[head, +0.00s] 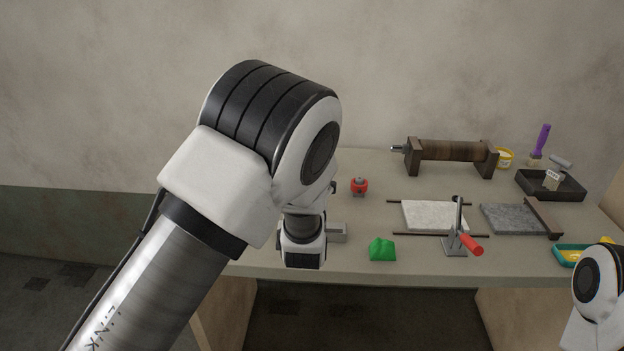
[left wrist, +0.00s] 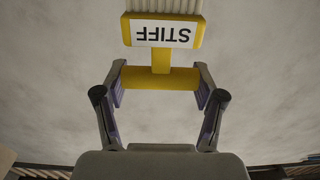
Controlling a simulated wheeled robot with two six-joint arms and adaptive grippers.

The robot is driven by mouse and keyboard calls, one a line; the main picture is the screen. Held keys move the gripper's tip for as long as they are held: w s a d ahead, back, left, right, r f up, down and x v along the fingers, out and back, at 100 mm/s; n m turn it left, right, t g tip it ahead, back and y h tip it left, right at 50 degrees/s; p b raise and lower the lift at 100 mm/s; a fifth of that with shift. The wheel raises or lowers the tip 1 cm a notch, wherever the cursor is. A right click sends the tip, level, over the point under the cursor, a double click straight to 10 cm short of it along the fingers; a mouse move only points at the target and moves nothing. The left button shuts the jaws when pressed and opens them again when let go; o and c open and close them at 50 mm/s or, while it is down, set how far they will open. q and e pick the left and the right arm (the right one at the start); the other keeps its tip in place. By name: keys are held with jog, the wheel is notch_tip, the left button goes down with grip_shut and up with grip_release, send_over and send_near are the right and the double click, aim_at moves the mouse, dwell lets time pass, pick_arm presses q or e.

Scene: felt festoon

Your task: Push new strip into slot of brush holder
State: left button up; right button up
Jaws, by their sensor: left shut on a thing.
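In the left wrist view my left gripper (left wrist: 158,84) is shut on the yellow grip of a brush piece (left wrist: 162,60). The piece has a yellow head with a white label reading STIFF, upside down in the picture, and pale bristles (left wrist: 166,5) running off the top edge. A plain pale wall is behind it. In the head view my left arm hides the gripper and the piece. No slot can be made out. My right gripper is out of view.
On the table (head: 300,268) are a red round item (head: 359,186), a green block (head: 382,249), a red-handled clamp (head: 458,245), a white slab (head: 433,216), a grey slab (head: 515,219), a roller on stands (head: 450,151) and a dark tray (head: 550,193). A teal tray (head: 566,257) stands front right.

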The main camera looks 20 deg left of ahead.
pick_arm(q)
jog(key=shift+f+b, duration=1)
jog(key=shift+f, duration=0.35)
jog(key=o, duration=1.1)
jog(key=shift+r, duration=0.1)
